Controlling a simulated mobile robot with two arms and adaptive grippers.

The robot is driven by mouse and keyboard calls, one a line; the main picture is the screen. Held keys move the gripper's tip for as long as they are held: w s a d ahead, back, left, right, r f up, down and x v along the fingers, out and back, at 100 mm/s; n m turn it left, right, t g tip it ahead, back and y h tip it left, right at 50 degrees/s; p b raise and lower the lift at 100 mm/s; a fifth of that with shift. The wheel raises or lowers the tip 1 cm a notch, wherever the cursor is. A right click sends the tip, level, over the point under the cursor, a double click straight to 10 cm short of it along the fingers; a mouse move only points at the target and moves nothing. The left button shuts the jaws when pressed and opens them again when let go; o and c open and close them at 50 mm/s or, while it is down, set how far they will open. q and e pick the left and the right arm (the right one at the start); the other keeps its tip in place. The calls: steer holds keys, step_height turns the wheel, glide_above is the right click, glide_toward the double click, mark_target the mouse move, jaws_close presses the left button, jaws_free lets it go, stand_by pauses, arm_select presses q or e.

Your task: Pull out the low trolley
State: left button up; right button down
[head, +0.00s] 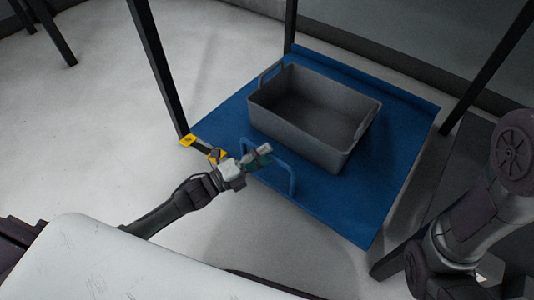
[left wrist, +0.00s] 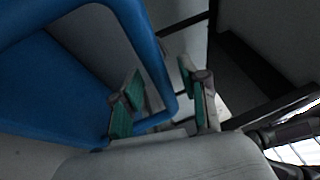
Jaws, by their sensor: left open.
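The low trolley is a flat blue platform (head: 400,150) standing on the floor under a dark-legged frame. Its blue loop handle (head: 293,178) rises at the near edge and shows large in the left wrist view (left wrist: 150,55). My left gripper (head: 264,155) is at the handle, over the trolley's near left edge. In the left wrist view its green-padded fingers (left wrist: 164,100) are apart, and the handle's bar appears in the gap between them. I cannot tell whether either finger touches the bar. My right gripper is out of view.
A grey open bin (head: 310,135) stands on the trolley and looks empty. Black posts (head: 158,70) stand around the trolley. Yellow markings (head: 187,140) lie by the left post. A white surface (head: 130,265) fills the near left.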

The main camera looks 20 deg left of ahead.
arm_select(q)
steer(key=shift+w+d, duration=0.3)
steer(key=shift+d, duration=0.05)
jaws_close()
